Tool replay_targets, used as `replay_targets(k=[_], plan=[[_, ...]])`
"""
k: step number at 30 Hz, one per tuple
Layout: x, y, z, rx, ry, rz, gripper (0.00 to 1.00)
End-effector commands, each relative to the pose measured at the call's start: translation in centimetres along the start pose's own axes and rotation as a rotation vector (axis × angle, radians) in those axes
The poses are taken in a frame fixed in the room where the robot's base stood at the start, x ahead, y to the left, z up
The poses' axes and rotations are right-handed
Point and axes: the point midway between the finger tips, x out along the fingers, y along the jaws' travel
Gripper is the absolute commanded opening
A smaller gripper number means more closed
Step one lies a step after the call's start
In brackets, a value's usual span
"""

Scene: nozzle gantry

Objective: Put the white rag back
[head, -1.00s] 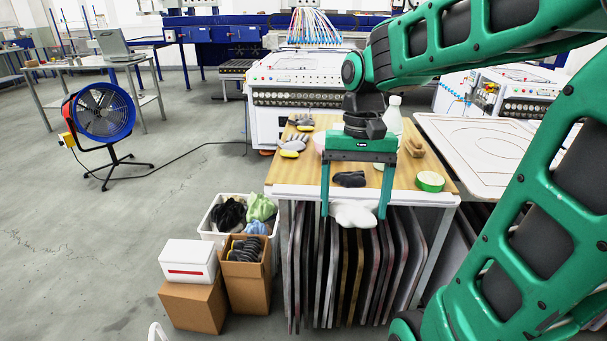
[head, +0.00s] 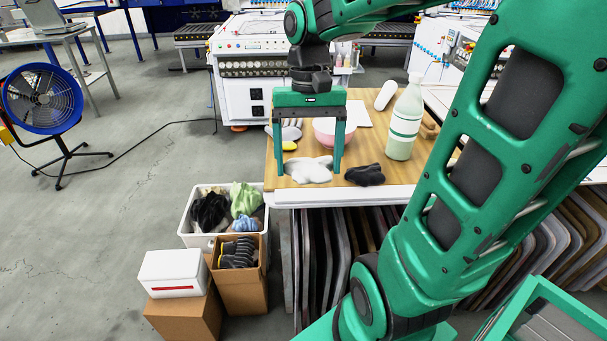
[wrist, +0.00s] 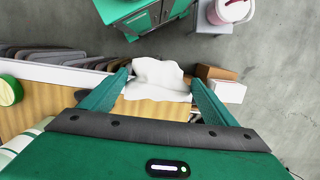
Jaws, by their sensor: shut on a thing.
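The white rag (head: 308,170) is a crumpled cloth held between the fingertips of my gripper (head: 308,168). In the head view it appears over the front left of the wooden tabletop (head: 268,166); I cannot tell whether it touches the wood. In the wrist view the rag (wrist: 157,80) bulges out between the two green fingers of my gripper (wrist: 160,90), near the table's edge. A dark cloth (head: 366,175) lies on the tabletop just right of it.
A white bin (head: 185,228) with black, green and blue cloths stands on the floor left of the table. Cardboard boxes (head: 240,288) and a white box (head: 172,272) stand before it. A bottle (head: 405,125) and a pink bowl (head: 327,135) stand on the table.

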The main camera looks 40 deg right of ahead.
Motion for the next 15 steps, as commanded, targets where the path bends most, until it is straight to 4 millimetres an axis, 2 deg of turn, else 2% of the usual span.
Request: replay_targets(k=[11,15], plan=[[0.0,1.2,-0.6,0.026,-0.001,-0.004,0.57],[0.6,1.4,-1.9,0.028,-0.005,-0.003,0.57]])
